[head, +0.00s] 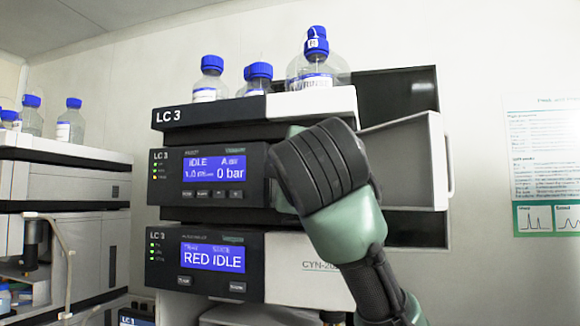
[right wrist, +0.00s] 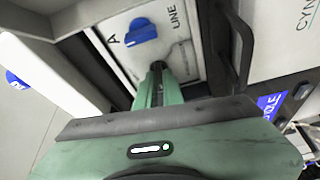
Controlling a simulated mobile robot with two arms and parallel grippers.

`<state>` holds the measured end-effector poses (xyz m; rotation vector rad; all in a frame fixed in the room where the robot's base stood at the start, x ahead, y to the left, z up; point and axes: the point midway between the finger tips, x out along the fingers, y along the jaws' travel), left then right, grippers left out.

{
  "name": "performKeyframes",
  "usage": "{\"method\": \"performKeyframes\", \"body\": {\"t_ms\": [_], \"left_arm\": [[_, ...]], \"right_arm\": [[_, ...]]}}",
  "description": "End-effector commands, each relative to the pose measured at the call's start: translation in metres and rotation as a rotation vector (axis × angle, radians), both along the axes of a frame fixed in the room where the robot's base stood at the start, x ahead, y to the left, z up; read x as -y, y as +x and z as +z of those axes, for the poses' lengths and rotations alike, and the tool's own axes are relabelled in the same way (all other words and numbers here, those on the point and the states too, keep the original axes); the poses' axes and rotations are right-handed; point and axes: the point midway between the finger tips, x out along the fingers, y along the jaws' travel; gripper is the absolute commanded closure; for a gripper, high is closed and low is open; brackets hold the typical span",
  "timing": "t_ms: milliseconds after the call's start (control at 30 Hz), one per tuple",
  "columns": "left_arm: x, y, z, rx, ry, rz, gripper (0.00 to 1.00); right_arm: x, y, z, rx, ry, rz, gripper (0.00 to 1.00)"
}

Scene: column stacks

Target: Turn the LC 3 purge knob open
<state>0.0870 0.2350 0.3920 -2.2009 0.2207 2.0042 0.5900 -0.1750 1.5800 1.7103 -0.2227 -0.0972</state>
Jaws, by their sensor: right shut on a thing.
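The LC 3 pump module (head: 222,150) shows "IDLE" and "0 bar" on its blue display. My right arm comes in from the lower right, and its wrist hides my right fingertips and the valve panel in the head view. In the right wrist view my right gripper (right wrist: 157,74) reaches the pale valve panel (right wrist: 184,56). It is shut on a small dark knob, apparently the purge knob, mostly hidden between the fingers; its angle cannot be told. A blue selector knob (right wrist: 140,32), by the marks "A" and "LINE", is just beyond the fingertips, apart from them. My left gripper is out of view.
A white door (head: 405,160) stands open right of the stack. Blue-capped bottles (head: 209,80) stand on top. A lower LC 3 module (head: 208,262) sits below the pump. Another stack (head: 65,170) is at the left.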

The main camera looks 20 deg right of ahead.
Motion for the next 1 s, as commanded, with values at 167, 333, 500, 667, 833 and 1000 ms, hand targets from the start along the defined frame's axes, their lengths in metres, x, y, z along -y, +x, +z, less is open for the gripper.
{"method": "performKeyframes", "body": {"t_ms": [167,333,500,667,833,1000], "left_arm": [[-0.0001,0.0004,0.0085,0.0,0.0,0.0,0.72],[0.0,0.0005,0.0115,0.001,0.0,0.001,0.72],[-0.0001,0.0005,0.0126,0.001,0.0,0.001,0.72],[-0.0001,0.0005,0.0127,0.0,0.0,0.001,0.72],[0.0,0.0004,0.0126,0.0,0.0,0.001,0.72],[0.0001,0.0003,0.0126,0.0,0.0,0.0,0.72]], "right_arm": [[0.0018,-0.0006,0.0053,-0.048,-0.08,-0.005,1.0],[0.0019,-0.0006,0.0044,-0.08,-0.126,-0.005,1.0],[0.0016,-0.0005,0.0041,-0.094,-0.149,-0.004,1.0],[0.0014,-0.0005,0.0038,-0.098,-0.153,-0.004,1.0],[0.0015,-0.0006,0.0039,-0.097,-0.154,-0.004,1.0],[0.0016,-0.0006,0.0038,-0.097,-0.153,-0.004,0.7]]}}
